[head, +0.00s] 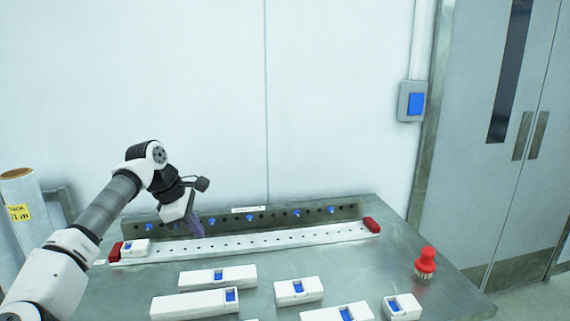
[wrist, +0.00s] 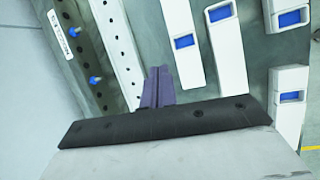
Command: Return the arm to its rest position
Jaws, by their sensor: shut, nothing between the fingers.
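My arm reaches in from the lower left of the head view. My gripper (head: 194,227) hangs over the back left part of the metal table (head: 260,256), close to the white perforated rail. In the wrist view the purple fingers of my gripper (wrist: 158,72) are together, with nothing between them. I cannot tell from the head view how far the fingertips are above the rail.
The white rail (head: 290,237) has red end blocks (head: 372,225); a small white block (head: 133,247) sits at its left end. Several white blocks with blue inserts (head: 217,277) lie in front. A roll (head: 22,205) stands left.

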